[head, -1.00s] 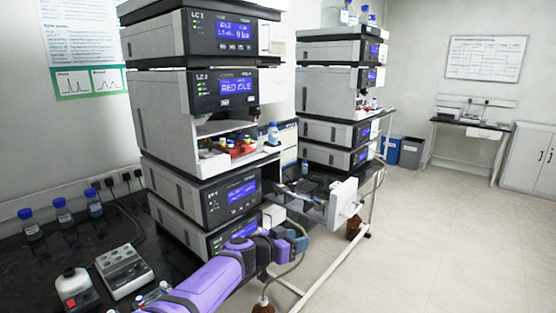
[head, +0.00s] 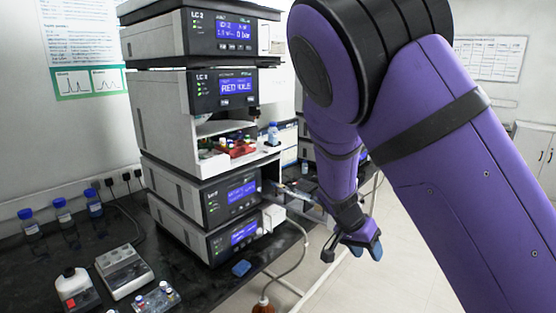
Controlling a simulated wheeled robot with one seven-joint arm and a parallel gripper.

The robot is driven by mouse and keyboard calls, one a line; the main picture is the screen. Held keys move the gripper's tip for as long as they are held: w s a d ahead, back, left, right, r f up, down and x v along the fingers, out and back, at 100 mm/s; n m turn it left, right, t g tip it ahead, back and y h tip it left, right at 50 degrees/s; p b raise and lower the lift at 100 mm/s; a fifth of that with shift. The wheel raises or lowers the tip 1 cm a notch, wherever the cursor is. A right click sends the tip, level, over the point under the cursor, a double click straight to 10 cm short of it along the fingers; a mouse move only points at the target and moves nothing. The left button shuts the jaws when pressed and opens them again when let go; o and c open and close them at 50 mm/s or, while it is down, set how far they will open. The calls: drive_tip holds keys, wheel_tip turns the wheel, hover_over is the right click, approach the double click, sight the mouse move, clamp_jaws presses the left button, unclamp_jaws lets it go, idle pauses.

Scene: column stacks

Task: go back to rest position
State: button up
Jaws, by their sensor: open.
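My gripper (head: 366,248) hangs at the end of my purple arm in the head view, right of the near instrument stack (head: 170,120) and over the floor beside the bench. Its blue-tipped fingers look small and carry nothing that I can see. It is apart from the stack and the bench. My raised arm fills the right half of the view and hides most of the second stack.
The dark bench (head: 120,240) holds several blue-capped bottles (head: 62,210), a grey block (head: 122,268) and a small blue item (head: 241,268). The near stack's open bay shows a red vial tray (head: 240,149). A brown bottle (head: 263,305) stands low, with a tube.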

drive_tip(key=s+d+r+n+t+y, duration=0.1)
drive_tip(key=s+d+r+n+y, duration=0.2)
drive_tip(key=s+r, duration=0.5)
drive_tip(key=s+d+r+n+t+y, duration=0.15)
drive_tip(key=s+d+r+y, duration=0.3)
drive_tip(key=r, duration=0.65)
drive_tip(key=s+r+n+t, duration=0.1)
drive_tip(key=s+r+n, duration=0.1)
drive_tip(key=s, duration=0.5)
drive_tip(key=s+r+n+t+h, duration=0.1)
drive_tip(key=s+r+n+t, duration=0.1)
drive_tip(key=s+r, duration=0.2)
drive_tip(key=s, duration=0.3)
drive_tip(key=shift+s+d+r, duration=0.2)
drive_tip(key=shift+d+r, duration=0.15)
drive_tip(key=shift+r, duration=0.05)
drive_tip(key=shift+h, duration=0.25)
